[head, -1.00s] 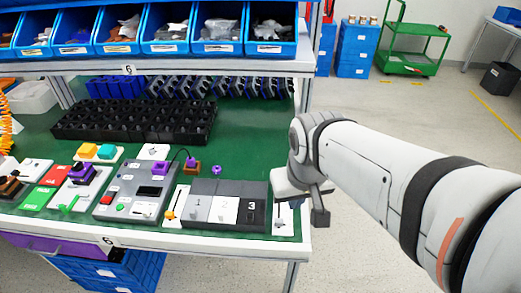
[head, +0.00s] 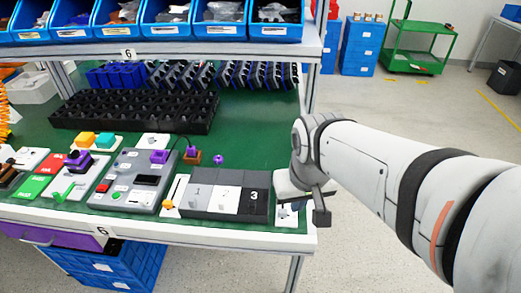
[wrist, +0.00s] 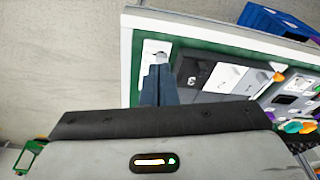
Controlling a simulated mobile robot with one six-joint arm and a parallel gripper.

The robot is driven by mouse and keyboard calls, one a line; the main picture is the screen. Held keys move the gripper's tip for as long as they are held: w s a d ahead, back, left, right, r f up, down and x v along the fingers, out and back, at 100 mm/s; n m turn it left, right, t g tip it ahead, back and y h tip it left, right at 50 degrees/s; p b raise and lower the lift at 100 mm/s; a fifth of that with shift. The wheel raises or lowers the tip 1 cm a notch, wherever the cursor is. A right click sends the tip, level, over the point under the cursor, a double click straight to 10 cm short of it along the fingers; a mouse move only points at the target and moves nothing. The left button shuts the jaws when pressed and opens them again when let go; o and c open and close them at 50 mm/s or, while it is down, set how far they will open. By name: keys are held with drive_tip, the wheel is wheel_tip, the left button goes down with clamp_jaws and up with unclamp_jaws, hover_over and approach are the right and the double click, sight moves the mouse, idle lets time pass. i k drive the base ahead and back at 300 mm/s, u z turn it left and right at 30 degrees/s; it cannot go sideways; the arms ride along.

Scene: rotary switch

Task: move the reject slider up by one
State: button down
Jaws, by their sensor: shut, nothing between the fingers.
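My gripper (wrist: 159,82) has its dark fingers pressed together in the wrist view, with nothing between them. Their tips overlap a white slider plate (wrist: 150,50) with a pale knob. I cannot tell whether they touch the knob. In the head view this plate (head: 289,215) is at the bench's front right corner, mostly under my gripper, which hides the fingertips. Another slider, with an orange handle (head: 167,204), stands on a narrow white plate left of the numbered blocks; the handle also shows in the wrist view (wrist: 279,76). Labels are too small to read, so which is the reject slider is unclear.
A grey block row numbered 1, 2, 3 (head: 225,198) stands directly left of the right-hand slider plate. A grey control box (head: 135,182) and coloured switches lie further left. A black crate (head: 135,112) and blue bins stand behind. Open floor lies right of the bench.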

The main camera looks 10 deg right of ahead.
sight(282, 213)
drive_tip(key=z, duration=1.1)
drive_tip(key=k, duration=1.25)
drive_tip(key=u, duration=0.5)
drive_tip(key=i, duration=1)
drive_tip(key=u, duration=0.05)
